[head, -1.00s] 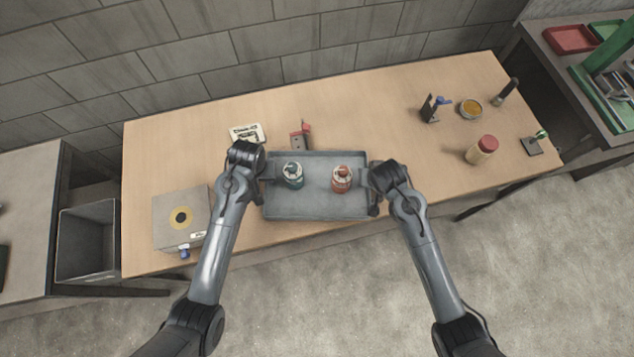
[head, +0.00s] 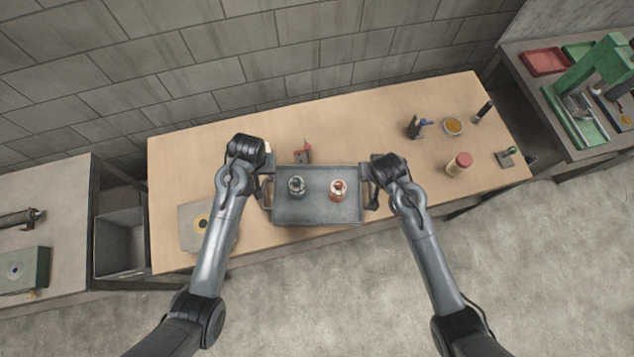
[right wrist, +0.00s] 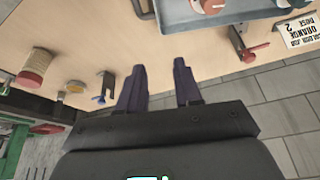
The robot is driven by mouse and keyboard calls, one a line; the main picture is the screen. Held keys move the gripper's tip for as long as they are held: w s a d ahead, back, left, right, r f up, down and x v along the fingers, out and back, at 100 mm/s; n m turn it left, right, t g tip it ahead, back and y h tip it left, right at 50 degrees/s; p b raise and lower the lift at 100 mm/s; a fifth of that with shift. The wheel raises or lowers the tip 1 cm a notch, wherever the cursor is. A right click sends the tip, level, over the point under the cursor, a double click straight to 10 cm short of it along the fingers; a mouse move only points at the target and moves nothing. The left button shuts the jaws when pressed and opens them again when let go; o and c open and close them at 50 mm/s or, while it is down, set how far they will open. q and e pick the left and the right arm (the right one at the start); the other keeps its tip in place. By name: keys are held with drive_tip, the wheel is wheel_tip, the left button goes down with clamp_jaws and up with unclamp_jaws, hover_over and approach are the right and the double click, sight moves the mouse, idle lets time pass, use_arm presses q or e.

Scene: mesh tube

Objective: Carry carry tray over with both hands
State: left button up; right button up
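The grey carry tray (head: 318,213) lies flat on the wooden table near its front edge. A teal-and-white canister (head: 297,188) and an orange-red-and-white canister (head: 338,191) stand upright in it. My left gripper (head: 268,163) is by the tray's rear left corner; its fingers are too small to read. My right gripper (head: 364,172) is by the rear right corner. In the right wrist view its two fingers (right wrist: 159,72) are apart with nothing between them, and the tray edge (right wrist: 195,25) lies beyond them.
A red clamp-like item (head: 303,152) stands just behind the tray. A box with a yellow ring (head: 190,236) is partly hidden behind my left arm. A red-capped bottle (head: 459,164), an amber dish (head: 453,126) and small tools occupy the table's right. Table between them and the tray is clear.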

drive_tip(key=w+r+p+v, duration=0.1)
drive_tip(key=w+p+v, duration=0.2)
drive_tip(key=p+v, duration=0.5)
drive_tip(key=v, duration=1.2)
drive_tip(key=shift+r+p, duration=0.2)
drive_tip(key=shift+p, duration=0.15)
